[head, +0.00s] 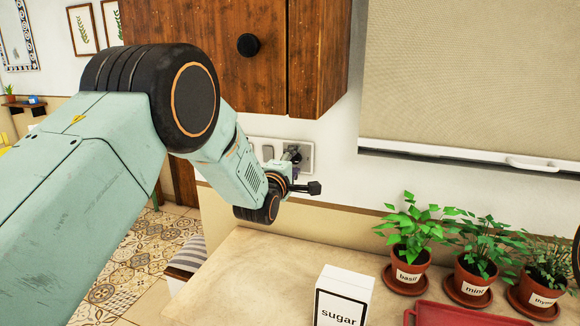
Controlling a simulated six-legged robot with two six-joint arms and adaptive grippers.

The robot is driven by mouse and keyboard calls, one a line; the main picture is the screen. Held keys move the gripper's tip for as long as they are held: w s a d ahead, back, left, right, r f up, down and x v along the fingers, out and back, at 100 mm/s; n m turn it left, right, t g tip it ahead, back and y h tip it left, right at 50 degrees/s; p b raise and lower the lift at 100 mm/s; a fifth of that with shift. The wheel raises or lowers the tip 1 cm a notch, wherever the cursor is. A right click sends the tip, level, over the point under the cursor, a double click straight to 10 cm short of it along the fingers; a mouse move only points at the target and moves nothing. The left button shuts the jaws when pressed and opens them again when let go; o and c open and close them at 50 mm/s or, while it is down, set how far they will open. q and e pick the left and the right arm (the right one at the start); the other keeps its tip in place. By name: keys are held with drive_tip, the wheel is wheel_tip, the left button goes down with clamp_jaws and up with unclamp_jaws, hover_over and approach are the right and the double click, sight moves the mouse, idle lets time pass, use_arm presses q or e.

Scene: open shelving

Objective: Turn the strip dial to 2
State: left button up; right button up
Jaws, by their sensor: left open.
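The strip (306,160) is a pale plate on the wall below the wooden cabinet, with socket-like or switch-like parts on it. My left gripper (303,171) is open in front of the right part of the strip. One dark finger sticks out to the right, and the other is up against the strip in the picture. The gripper and wrist hide much of the strip. I cannot make out the dial or its numbers, nor tell whether a finger touches it.
A wooden cabinet (220,50) hangs just above. A white sugar box (343,296) stands on the counter (237,270) below. Potted herbs, basil (407,274), mint (474,275) and thyme (540,290), and a red tray (450,315) are at right. A blind (470,80) covers the window.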

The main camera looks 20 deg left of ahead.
use_arm(q)
drive_tip(key=s, duration=1.2)
drive_tip(key=shift+a, duration=0.2)
drive_tip(key=shift+w, duration=0.1)
